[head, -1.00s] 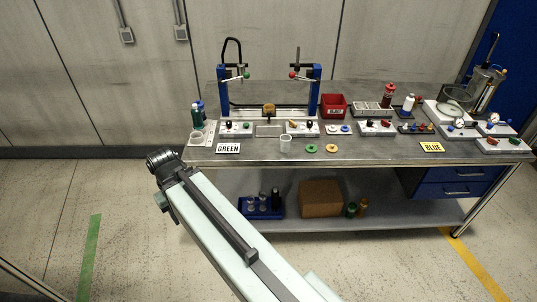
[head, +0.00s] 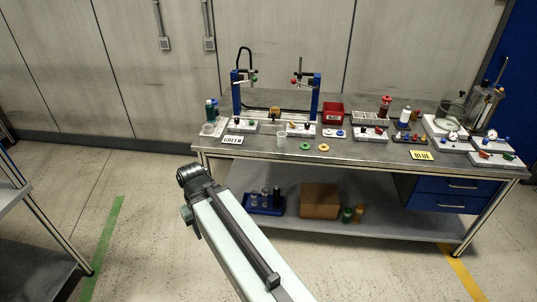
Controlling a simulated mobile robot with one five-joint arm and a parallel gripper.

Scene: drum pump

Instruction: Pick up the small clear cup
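A small clear cup (head: 281,140) stands upright near the front edge of the workbench (head: 345,151), to the right of the GREEN label. A second small clear or whitish cup (head: 208,128) stands at the bench's left end. My arm reaches up from the bottom of the view and ends in a dark joint in front of the bench's left end. My gripper's fingers do not show. Both cups stand apart from my arm.
Behind the cup is a blue-posted stand (head: 317,97). Green and yellow rings (head: 305,146) lie to its right, with a red bin (head: 333,113) and several control boxes beyond. A grey shelf (head: 40,235) stands at far left. The floor between is clear.

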